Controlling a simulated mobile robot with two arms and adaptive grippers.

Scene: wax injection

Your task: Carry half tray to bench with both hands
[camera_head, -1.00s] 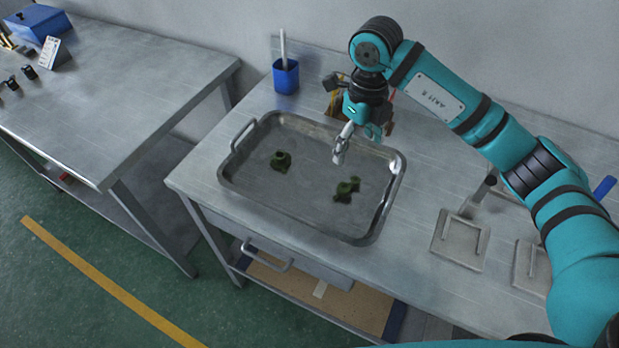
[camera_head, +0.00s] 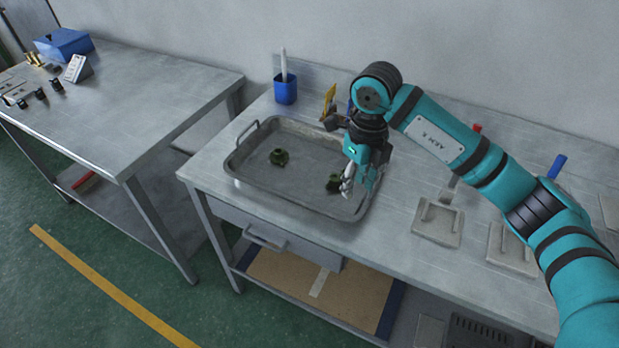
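A grey metal tray (camera_head: 300,199) with raised rims stands on the right-hand metal table. Its left-end handle (camera_head: 246,131) stands free; its right end is partly covered by my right arm. Two small dark green pieces lie in it: one left of centre (camera_head: 279,157), the other (camera_head: 333,182) towards the right, partly behind the gripper. My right gripper (camera_head: 357,184) points down at the tray's right end. I cannot tell whether it touches the rim or whether its fingers are open. My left gripper is not in view.
The left-hand metal table (camera_head: 130,105) has a clear near part, with a blue box (camera_head: 64,44) and small parts at its far left. A blue cup (camera_head: 285,90) stands behind the tray. Grey plates (camera_head: 435,222) lie to the right. A gap separates the tables.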

